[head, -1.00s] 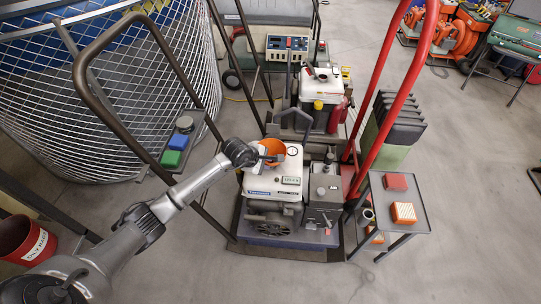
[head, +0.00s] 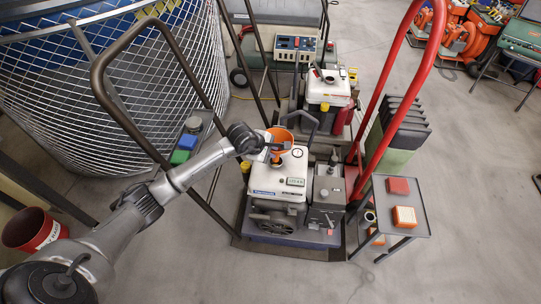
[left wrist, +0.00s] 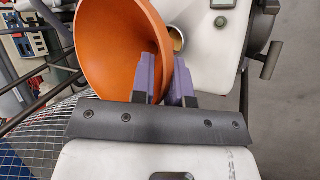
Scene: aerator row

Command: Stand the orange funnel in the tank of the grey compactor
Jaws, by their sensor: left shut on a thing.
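The orange funnel (head: 281,137) is held over the white tank (head: 272,178) of the front machine, which has a grey engine. My left gripper (head: 266,145) is shut on it. In the left wrist view, the fingers (left wrist: 164,75) pinch the wall of the funnel (left wrist: 112,45), whose wide mouth faces the camera. A round brass-coloured tank opening (left wrist: 177,40) shows just right of the funnel, partly covered by it. The funnel's spout is hidden, and I cannot tell whether it touches the tank. My right gripper is not in view.
A dark handle frame (head: 98,85) and a red handle (head: 421,75) rise around the machines. A second white-tanked machine (head: 328,88) stands behind. A small side table (head: 408,187) holds red and orange boxes. A wire cage (head: 60,100) fills the upper left.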

